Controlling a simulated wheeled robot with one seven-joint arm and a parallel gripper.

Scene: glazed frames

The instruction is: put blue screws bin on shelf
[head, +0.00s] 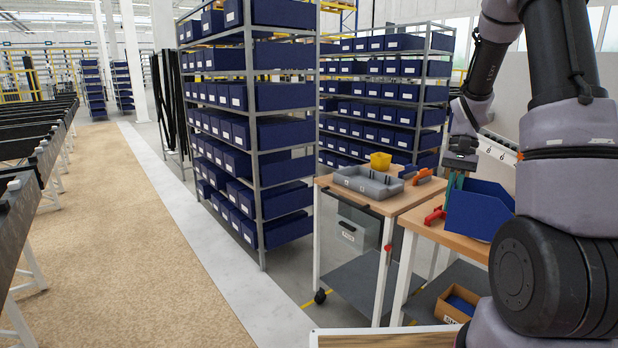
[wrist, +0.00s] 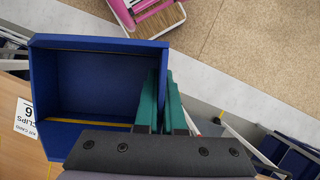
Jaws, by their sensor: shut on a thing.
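A blue open-topped bin (head: 478,212) is at the right wooden bench in the head view. In the wrist view the bin (wrist: 95,85) fills the upper left, and its visible inside looks empty. My gripper (head: 456,190) is shut on one side wall of the bin. Its green fingers (wrist: 162,108) straddle that wall, one inside and one outside. Whether the bin rests on the bench or hangs just above it I cannot tell. A grey rack of shelves (head: 250,75) with rows of blue bins stands left of centre.
A second bin rack (head: 425,105) stands behind. A wooden-topped cart (head: 400,203) carries a grey tray (head: 367,182) and a yellow cup (head: 380,161). A red tool (head: 434,215) lies beside the bin. A card reading "CLIPS" (wrist: 25,118) lies beside it.

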